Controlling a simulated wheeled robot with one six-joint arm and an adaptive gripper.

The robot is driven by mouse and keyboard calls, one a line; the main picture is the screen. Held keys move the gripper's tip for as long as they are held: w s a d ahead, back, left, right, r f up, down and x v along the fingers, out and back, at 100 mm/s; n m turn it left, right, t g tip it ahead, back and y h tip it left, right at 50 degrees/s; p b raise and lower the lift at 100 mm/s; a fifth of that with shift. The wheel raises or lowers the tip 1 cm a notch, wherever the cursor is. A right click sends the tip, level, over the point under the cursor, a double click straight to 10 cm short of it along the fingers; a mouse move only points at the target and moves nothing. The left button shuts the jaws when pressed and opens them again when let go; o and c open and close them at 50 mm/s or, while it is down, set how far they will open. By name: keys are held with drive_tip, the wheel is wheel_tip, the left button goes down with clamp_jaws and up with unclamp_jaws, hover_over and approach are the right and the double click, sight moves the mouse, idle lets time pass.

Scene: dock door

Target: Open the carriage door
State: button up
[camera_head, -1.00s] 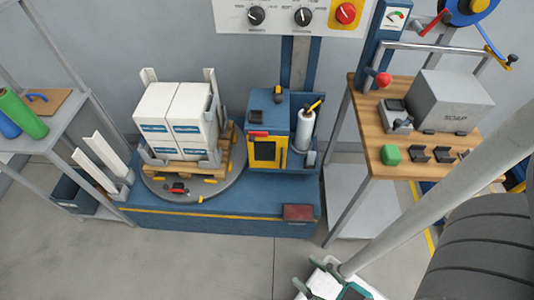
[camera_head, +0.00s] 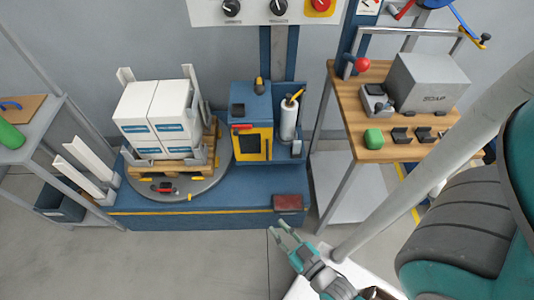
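The blue carriage (camera_head: 255,98) stands on the wrapping machine in front of its column. On its front is a door with a yellow frame and a dark window (camera_head: 250,146). The door looks shut. A red part (camera_head: 242,127) sits at its top left edge, and a white film roll (camera_head: 289,119) stands at the carriage's right side. My gripper (camera_head: 278,229) is in front of the machine base, nearer to me than the door and apart from it. Its two fingers are spread, with nothing between them.
White boxes on a pallet (camera_head: 172,170) stand on the round turntable (camera_head: 207,182) to the left. A wooden-topped table (camera_head: 345,92) with a soap box (camera_head: 430,82) stands to the right. A dark red pedal (camera_head: 288,202) is on the base. Grey floor (camera_head: 190,260) lies clear in front.

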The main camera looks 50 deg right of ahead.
drive_tip(key=w+d+f+m+h, duration=0.2)
drive_tip(key=w+d+f+h, duration=0.1)
drive_tip(key=w+d+f, duration=0.3)
drive_tip(key=m+g+h, duration=0.2)
drive_tip(key=m+h, duration=0.1)
drive_tip(key=h, duration=0.1)
approach(267, 159)
wheel_tip(267, 159, up, 3)
drive_tip(key=x, duration=1)
drive_tip(key=shift+w+d+f, duration=0.1)
drive_tip(key=shift+w+d, duration=0.05)
drive_tip(key=shift+d, duration=0.15)
clamp_jaws()
